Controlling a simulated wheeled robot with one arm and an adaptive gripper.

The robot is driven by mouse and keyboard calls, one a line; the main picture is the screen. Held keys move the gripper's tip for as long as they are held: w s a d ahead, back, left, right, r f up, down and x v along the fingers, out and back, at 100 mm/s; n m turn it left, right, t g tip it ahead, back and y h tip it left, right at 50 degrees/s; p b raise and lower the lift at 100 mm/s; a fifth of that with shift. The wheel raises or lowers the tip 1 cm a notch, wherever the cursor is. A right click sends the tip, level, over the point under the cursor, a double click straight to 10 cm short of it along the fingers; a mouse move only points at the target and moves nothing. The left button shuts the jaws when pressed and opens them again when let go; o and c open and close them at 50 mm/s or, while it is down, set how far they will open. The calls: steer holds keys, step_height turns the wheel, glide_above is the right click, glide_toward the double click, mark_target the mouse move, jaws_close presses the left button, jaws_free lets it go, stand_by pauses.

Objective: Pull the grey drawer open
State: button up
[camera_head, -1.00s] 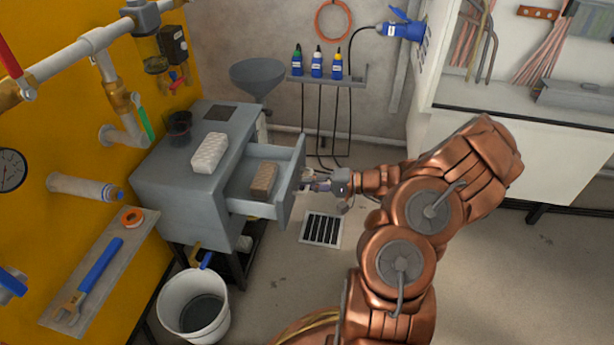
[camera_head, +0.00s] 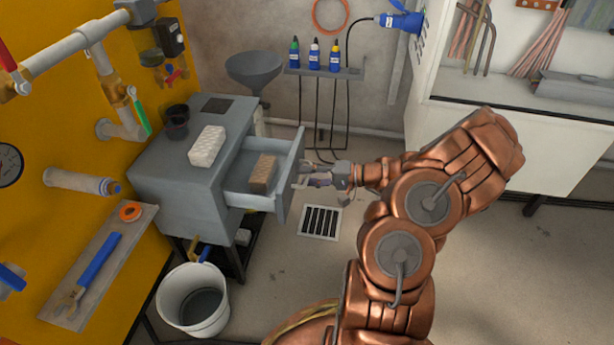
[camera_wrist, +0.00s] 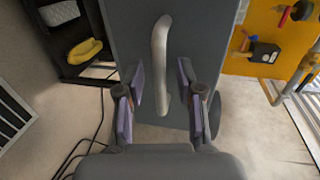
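The grey drawer (camera_head: 292,180) stands out from the grey cabinet (camera_head: 172,185), pulled open, with a brown block (camera_head: 262,174) inside. In the wrist view the drawer front (camera_wrist: 190,60) fills the middle, with its curved grey handle (camera_wrist: 160,62). My gripper (camera_wrist: 162,100) is open, its purple-padded fingers apart on either side of the handle's end, with gaps on both sides. In the head view my gripper (camera_head: 312,178) is just right of the drawer front.
A white ribbed block (camera_head: 207,146) and a dark cup (camera_head: 177,122) stand on the cabinet top. A white bucket (camera_head: 193,300) stands on the floor in front. A floor grate (camera_head: 320,222) lies below my gripper. Floor to the right is partly free.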

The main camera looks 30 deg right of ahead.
steer(key=v, duration=1.1)
steer(key=shift+s+d, duration=0.2)
steer(key=s+a+r+n+g+p, duration=0.2)
steer(key=a+r+n+g+p, duration=0.3)
steer(key=a+r+p, duration=0.65)
steer(key=s+a+r+n+g+p, duration=0.2)
steer(key=a+r+g+p, duration=0.45)
steer(key=a+r, duration=0.9)
steer(key=s+a+r+n+g+h+p, duration=0.2)
steer(key=s+a+r+h+p, duration=0.25)
steer(key=s+r+p, duration=0.6)
steer(key=s+d+r+h+p, duration=0.1)
steer(key=s+r+h+p, duration=0.2)
steer(key=r+p, duration=0.3)
steer(key=s+d+r+h+p, duration=0.2)
steer(key=s+r+p, duration=0.3)
steer(key=r, duration=0.3)
steer(key=shift+s+d+r+t+h+p, duration=0.25)
steer(key=shift+d+t+h+p, duration=0.1)
steer(key=shift+h, duration=0.4)
